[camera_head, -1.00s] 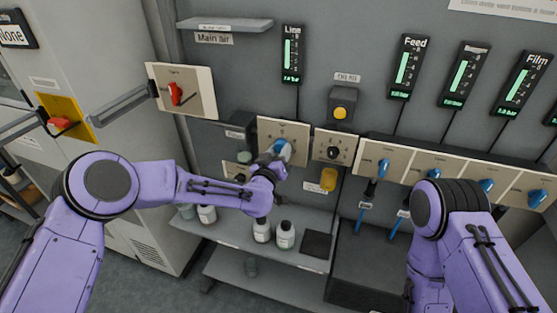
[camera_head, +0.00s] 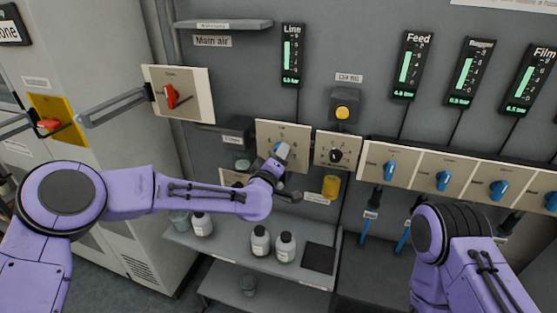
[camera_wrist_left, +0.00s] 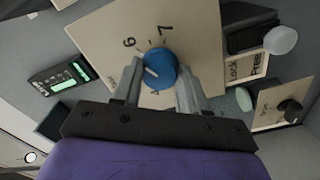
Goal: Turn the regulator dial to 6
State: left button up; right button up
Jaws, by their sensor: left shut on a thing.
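The regulator dial is a blue round knob on a beige panel (camera_head: 262,131) below the Line gauge (camera_head: 291,55). In the left wrist view the dial (camera_wrist_left: 160,68) has a white mark on its left part, and the panel carries a 7 above it and a digit that looks like a turned 6 at upper left. I cannot tell exactly which number the mark faces. My left gripper (camera_wrist_left: 160,80) has a finger on each side of the dial and is shut on it. In the head view the gripper (camera_head: 283,151) partly hides the dial. My right gripper is out of view.
A black-knob panel (camera_head: 337,151) and a yellow button (camera_head: 342,112) are close on the right. A red switch panel (camera_head: 185,93) is on the left. Bottles (camera_head: 285,247) stand on the shelf below. Several blue knobs (camera_head: 443,181) line the right.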

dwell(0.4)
pick_arm(q)
jog(key=o, duration=1.1)
jog(key=shift+c, duration=0.2)
jog(key=b+v, duration=0.2)
jog(key=v, duration=0.8)
jog(key=shift+s+b, duration=0.3)
jog(key=shift+a, duration=0.1)
